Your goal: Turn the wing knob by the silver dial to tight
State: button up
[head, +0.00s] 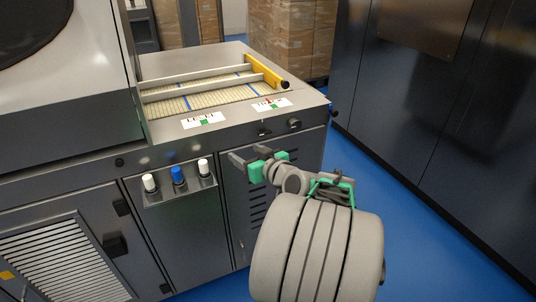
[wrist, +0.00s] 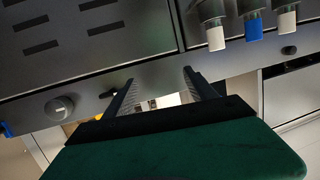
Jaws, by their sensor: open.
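The wing knob (head: 264,131) is small and dark on the front edge strip of the grey machine, just left of the round silver dial (head: 294,123). The wrist view, which is turned over, shows the wing knob (wrist: 108,94) near the left finger and the silver dial (wrist: 59,106) further left. My gripper (head: 250,155) is open and empty in front of the machine, below and left of the wing knob in the head view. Its two fingers (wrist: 158,82) point at the front panel with nothing between them. The knob's exact angle is too small to tell.
A white label (head: 271,104) with red and green marks lies above the knob, another label (head: 203,120) to its left. A bracket (head: 180,190) with white and blue capped parts juts out left of my gripper. A dark cabinet (head: 440,110) stands right, across blue floor.

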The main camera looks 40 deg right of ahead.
aim_at(266, 133)
jog(key=s+d+m+t+h, duration=0.2)
jog(key=s+d+h, duration=0.2)
jog(key=d, duration=0.4)
jog(key=shift+y, duration=0.3)
jog(key=x, duration=0.7)
jog(key=shift+w+d+r, duration=0.1)
jog(key=shift+r, duration=0.3)
jog(key=shift+c, duration=0.4)
jog(key=c, duration=1.3)
